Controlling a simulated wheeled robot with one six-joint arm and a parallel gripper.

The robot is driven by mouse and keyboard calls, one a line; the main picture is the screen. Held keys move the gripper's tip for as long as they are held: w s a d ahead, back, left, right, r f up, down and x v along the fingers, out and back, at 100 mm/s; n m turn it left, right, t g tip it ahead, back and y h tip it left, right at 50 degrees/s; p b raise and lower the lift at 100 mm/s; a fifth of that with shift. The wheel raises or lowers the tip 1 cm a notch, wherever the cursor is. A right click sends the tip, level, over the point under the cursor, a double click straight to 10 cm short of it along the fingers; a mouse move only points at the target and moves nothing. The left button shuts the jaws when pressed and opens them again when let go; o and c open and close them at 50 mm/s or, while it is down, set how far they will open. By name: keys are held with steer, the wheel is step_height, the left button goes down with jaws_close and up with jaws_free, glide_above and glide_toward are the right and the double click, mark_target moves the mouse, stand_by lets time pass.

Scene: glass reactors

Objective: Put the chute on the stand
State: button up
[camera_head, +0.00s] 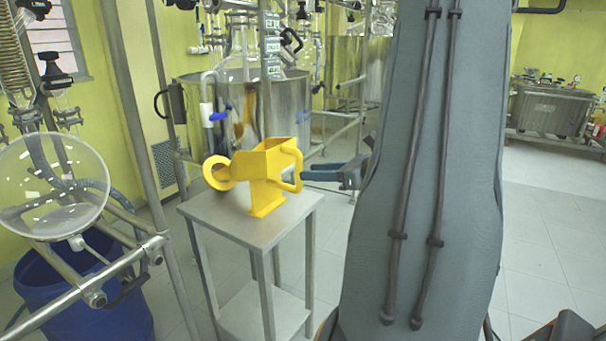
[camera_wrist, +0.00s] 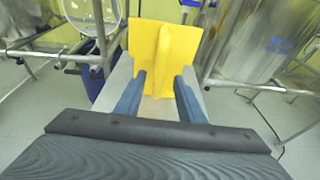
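The yellow chute (camera_head: 268,180) stands upright on the top of the small metal stand (camera_head: 232,222), with its round spout to the left and its looped handle to the right. In the wrist view the chute (camera_wrist: 150,45) is ahead, with its handle (camera_wrist: 157,75) pointing toward me. My gripper (camera_head: 308,174) is just right of the handle. In the wrist view its two blue fingers (camera_wrist: 157,84) are spread on either side of the handle, with visible gaps. It appears to hold nothing.
A blue bin (camera_head: 85,310) and a round glass vessel (camera_head: 55,185) on a metal frame are at left. A large steel vessel (camera_head: 290,110) and frame poles stand close behind the stand. Open floor (camera_head: 550,230) lies at right.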

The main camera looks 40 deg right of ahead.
steer(key=v, duration=0.6)
steer(key=a+f+n+g+y, duration=0.25)
steer(key=a+n+g, duration=0.2)
steer(key=a, duration=0.65)
steer(key=a+f+n+g+y, duration=0.1)
steer(key=a+f+n+g, duration=0.4)
steer(key=a, duration=0.5)
steer(key=s+a+f+n+g+h, duration=0.2)
steer(key=s+a+n+h, duration=0.2)
steer(key=n, duration=0.7)
steer(key=s+a+f+n+g+h, duration=0.2)
steer(key=s+a+n+g+h, duration=0.1)
steer(key=a+n, duration=0.5)
steer(key=shift+s+a+n+h, duration=0.35)
steer(key=shift+s+a+n, duration=0.1)
steer(key=shift+n, duration=1.4)
steer(key=shift+s+a+r+n+p, duration=0.1)
steer(key=shift+a+r+n+p, duration=0.25)
steer(key=shift+a+p, duration=0.25)
